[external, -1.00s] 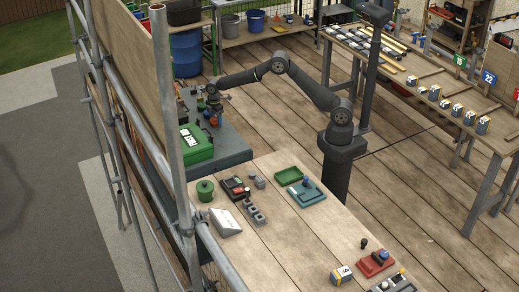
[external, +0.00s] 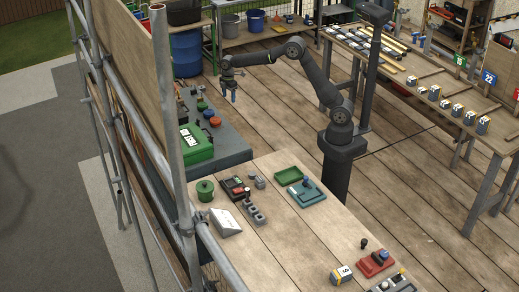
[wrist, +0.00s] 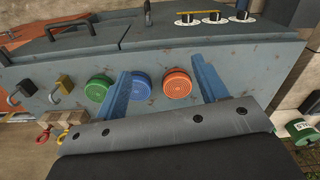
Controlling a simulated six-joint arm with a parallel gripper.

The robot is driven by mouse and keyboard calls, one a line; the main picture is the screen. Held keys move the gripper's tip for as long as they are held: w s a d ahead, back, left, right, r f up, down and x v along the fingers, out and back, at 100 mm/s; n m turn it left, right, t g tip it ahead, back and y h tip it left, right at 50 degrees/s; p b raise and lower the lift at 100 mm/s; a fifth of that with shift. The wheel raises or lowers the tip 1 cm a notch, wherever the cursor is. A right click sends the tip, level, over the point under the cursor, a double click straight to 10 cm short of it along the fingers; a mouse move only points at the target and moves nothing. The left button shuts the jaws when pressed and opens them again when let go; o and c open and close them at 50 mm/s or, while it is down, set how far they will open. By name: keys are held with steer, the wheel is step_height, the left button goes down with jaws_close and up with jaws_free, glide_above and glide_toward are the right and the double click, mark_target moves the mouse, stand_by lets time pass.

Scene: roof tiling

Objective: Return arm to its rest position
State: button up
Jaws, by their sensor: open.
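My gripper (external: 230,97) hangs at the end of my dark arm, pointing down, above and to the right of the grey-blue bench with the buttons. In the wrist view its two blue fingers (wrist: 160,90) stand wide apart with nothing held between them. Beyond them on the bench panel are a green button (wrist: 98,88), a blue button (wrist: 140,86) and an orange-red button (wrist: 176,83). In the external view the red button (external: 215,121) lies just left of and below my gripper, apart from it.
A green case (external: 196,146) sits on the grey-blue bench (external: 232,147). A wooden table (external: 280,225) with switches and trays stands in front. Scaffold poles (external: 170,120) run along the left. A blue barrel (external: 187,53) stands behind. Padlocks (wrist: 63,84) hang at the wrist view's left.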

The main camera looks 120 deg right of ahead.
steer(key=w+a+n, duration=0.3)
steer(key=w+a, duration=0.7)
steer(key=a, duration=0.3)
steer(key=w+a+n, duration=0.2)
steer(key=a+n, duration=0.1)
steer(key=a, duration=1.7)
steer(key=w+a+f+n, duration=0.1)
steer(key=w+a+n, duration=0.2)
steer(key=a, duration=1.7)
steer(key=shift+w+a+f+n, duration=0.3)
steer(key=shift+a+n, duration=0.1)
steer(key=shift+n, duration=0.3)
